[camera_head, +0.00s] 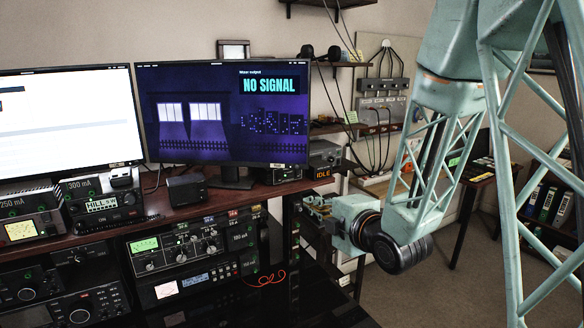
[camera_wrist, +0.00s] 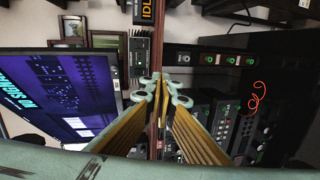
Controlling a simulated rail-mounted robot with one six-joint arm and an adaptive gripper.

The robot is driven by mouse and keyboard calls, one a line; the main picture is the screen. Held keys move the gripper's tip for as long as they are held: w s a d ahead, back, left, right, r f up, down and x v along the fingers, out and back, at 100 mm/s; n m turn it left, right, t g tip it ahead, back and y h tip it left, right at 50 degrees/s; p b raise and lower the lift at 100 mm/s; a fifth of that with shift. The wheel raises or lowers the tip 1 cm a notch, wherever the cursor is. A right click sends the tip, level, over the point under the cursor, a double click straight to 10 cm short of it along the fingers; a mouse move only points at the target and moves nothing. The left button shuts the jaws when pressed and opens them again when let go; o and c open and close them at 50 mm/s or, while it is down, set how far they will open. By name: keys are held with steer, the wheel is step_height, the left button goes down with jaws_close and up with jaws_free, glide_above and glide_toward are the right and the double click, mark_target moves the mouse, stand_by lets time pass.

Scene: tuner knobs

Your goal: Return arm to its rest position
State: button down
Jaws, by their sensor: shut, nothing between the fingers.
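My arm hangs down on the right side of the head view, and its gripper (camera_head: 310,205) points left, toward the right end of the wooden desk. In the wrist view my gripper (camera_wrist: 160,84) has its two fingers together with nothing between them. The gripper is clear of the radio panels (camera_head: 190,245), which have knobs and lit displays and stand under the desk top. In the wrist view, knobs and green lights show on a panel (camera_wrist: 232,128) at the right, beyond the fingers.
A monitor reading NO SIGNAL (camera_head: 222,120) stands on the desk (camera_head: 215,203), with a white-screened monitor (camera_head: 65,120) to its left. A box reading IDLE (camera_head: 323,158) sits near the desk's right end. A red cable (camera_head: 268,278) lies by the lower panels. Open floor shows at right.

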steer(key=s+d+r+m+g+h, duration=0.2)
steer(key=s+d+r+m+h, duration=0.1)
steer(key=s+d+m, duration=0.5)
steer(key=s+d+r+m+g+h, duration=0.2)
steer(key=s+d+r+m+h, duration=0.15)
steer(key=s+d, duration=0.45)
steer(key=s+a+r+m+g, duration=0.1)
steer(key=s+m+g, duration=0.5)
steer(key=s, duration=2.9)
steer(key=m, duration=0.5)
steer(key=shift+r, duration=0.35)
steer(key=shift+w, duration=0.1)
